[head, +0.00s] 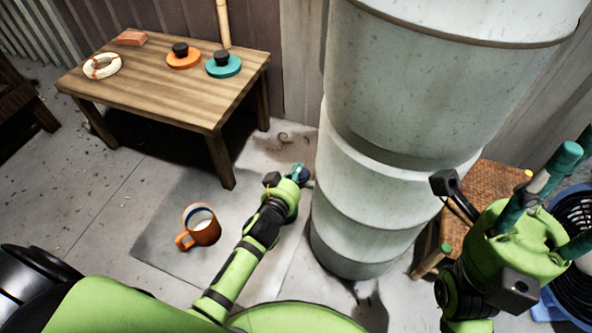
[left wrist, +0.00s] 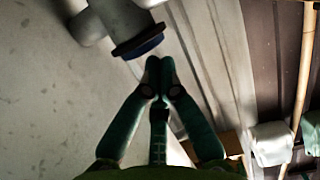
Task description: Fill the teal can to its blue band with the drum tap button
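The pale drum (head: 405,110) stands in the middle of the head view. My left gripper (head: 303,173) is low at its left side. In the left wrist view, the left fingers (left wrist: 158,72) are shut with nothing between them. Their tips are just by the blue end (left wrist: 138,45) of a grey fitting; touching or not, I cannot tell. No teal can shows. An orange mug-like can (head: 205,235) with a blue band inside stands upright on the floor; its inside looks whitish. My right gripper (head: 558,208) is at the right edge with its teal fingers spread.
A wooden table (head: 145,95) at the back left holds an orange disc (head: 183,60), a teal disc (head: 224,69), a pale ring (head: 102,66) and a reddish block (head: 132,37). A woven stool (head: 490,185) and blue object (head: 548,308) are at right.

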